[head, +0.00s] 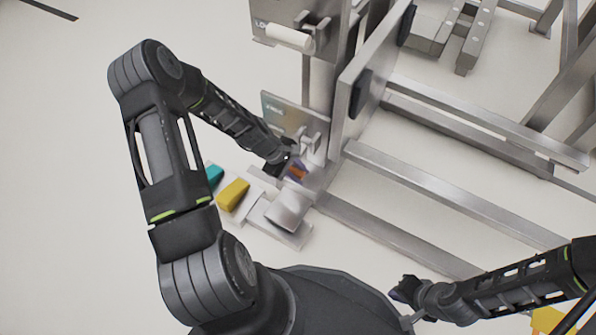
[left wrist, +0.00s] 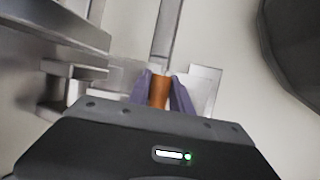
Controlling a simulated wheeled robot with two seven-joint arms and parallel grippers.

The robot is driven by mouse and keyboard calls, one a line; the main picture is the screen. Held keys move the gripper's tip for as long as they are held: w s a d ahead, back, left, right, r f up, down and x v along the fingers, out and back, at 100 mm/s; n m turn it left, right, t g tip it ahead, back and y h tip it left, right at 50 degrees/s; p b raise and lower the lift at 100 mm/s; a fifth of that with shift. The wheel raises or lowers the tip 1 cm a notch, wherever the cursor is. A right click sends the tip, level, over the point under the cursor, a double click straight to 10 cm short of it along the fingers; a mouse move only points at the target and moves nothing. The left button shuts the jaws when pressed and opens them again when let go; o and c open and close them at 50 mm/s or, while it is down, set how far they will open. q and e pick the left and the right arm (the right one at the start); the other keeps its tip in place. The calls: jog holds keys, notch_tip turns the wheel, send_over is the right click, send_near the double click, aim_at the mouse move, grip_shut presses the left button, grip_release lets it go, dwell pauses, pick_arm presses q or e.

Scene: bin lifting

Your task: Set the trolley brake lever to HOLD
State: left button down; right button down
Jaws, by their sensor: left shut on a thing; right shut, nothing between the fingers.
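My left gripper (head: 290,166) is at the lower end of a grey label plate (head: 284,114) on the metal frame. Its purple fingers are shut on an orange grip, which looks to be the brake lever (head: 297,173); the orange grip also shows between the fingers in the left wrist view (left wrist: 160,90). The plate carries small lettering that seems to read FREE; any HOLD mark is too small or hidden to read. My right gripper (head: 405,291) is shut and empty, low at the right, apart from the frame.
A yellow block (head: 233,194) and a teal block (head: 215,174) are left of the lever, by a pale stepped part (head: 286,211). A second plate (head: 262,24) with a white handle (head: 289,37) is higher up. Metal rails (head: 440,200) fill the right; floor at left is clear.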

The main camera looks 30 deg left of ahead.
pick_arm(q)
jog(key=shift+w+a+f, duration=0.2)
jog(key=shift+w+f, duration=0.05)
jog(key=shift+f, duration=0.35)
jog(key=shift+a, duration=0.15)
jog(key=c, duration=1.2)
grip_release()
jog(key=shift+w+f, duration=0.1)
jog(key=shift+w, duration=0.05)
jog(key=shift+o, duration=0.2)
jog(key=shift+a+r, duration=0.25)
jog(key=shift+r, duration=0.25)
jog(key=p+v, duration=0.1)
jog(key=v, duration=0.2)
jog(key=p+v, duration=0.1)
jog(key=v, duration=0.2)
jog(key=shift+s+r+p, duration=0.1)
jog(key=shift+s+p, duration=0.2)
jog(key=shift+s+a+r, duration=0.1)
jog(key=shift+s+r, duration=0.05)
jog(key=shift+r, duration=0.05)
jog(key=shift+s, duration=0.1)
